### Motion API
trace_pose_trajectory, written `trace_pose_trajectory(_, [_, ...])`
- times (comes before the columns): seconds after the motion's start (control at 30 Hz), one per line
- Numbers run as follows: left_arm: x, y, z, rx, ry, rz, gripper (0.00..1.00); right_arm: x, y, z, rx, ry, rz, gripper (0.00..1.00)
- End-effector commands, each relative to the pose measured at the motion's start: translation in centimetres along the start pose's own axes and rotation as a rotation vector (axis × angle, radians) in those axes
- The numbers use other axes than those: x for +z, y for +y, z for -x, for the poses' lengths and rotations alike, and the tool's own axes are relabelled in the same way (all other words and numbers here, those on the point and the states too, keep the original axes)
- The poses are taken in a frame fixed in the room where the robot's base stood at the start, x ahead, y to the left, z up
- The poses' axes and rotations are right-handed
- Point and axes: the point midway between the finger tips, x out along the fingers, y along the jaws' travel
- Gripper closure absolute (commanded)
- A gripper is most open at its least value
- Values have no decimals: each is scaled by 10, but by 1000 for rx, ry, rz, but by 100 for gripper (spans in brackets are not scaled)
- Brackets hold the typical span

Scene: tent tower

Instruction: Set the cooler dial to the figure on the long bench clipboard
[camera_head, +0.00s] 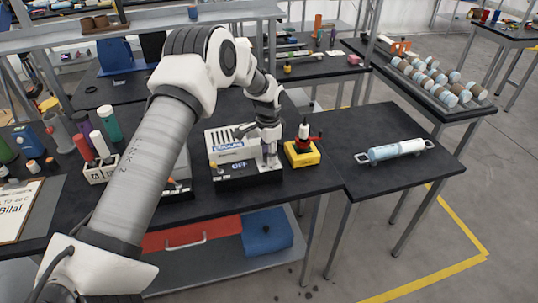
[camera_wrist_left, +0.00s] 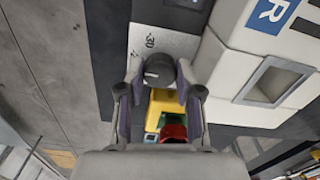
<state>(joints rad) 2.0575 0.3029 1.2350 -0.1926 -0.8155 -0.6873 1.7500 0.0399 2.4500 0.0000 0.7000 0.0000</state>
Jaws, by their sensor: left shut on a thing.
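The cooler (camera_head: 224,145) is a white box with a blue label on a black base, standing on the long bench. A display on its front reads "OFF" (camera_head: 239,166). My left gripper (camera_head: 268,160) is at the right end of its front. In the left wrist view, the round dark dial (camera_wrist_left: 159,70) sits between the fingertips of my left gripper (camera_wrist_left: 160,85), which is shut on it. A "30" mark is printed on the pale plate above the dial. A clipboard (camera_head: 18,210) at the far left carries a sheet reading "-80 C" and "Bilal", partly cut off. My right gripper is out of view.
A yellow block with a red and black top (camera_head: 302,153) stands close right of the cooler. A white-blue cylinder with end handles (camera_head: 396,150) lies on the right table. A bottle rack (camera_head: 99,171) stands left of my arm. A blue box (camera_head: 266,232) is on the lower shelf.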

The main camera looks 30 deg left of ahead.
Motion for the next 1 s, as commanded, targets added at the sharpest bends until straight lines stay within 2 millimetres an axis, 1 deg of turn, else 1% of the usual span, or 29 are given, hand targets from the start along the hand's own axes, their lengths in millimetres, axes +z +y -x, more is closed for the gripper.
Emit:
trace_pose_trajectory(0.03, [-2,-3,4,-7,7,-10,100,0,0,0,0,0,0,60])
trace_pose_trajectory(0.5, [-2,-3,5,-10,8,-26,100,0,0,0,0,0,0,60])
trace_pose_trajectory(0.53, [-2,-3,6,-10,9,-26,62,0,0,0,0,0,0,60])
trace_pose_trajectory(0.6, [-2,-3,5,-9,8,-25,40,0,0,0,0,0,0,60])
trace_pose_trajectory(1.0, [-1,-2,2,-6,5,-25,40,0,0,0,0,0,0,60])
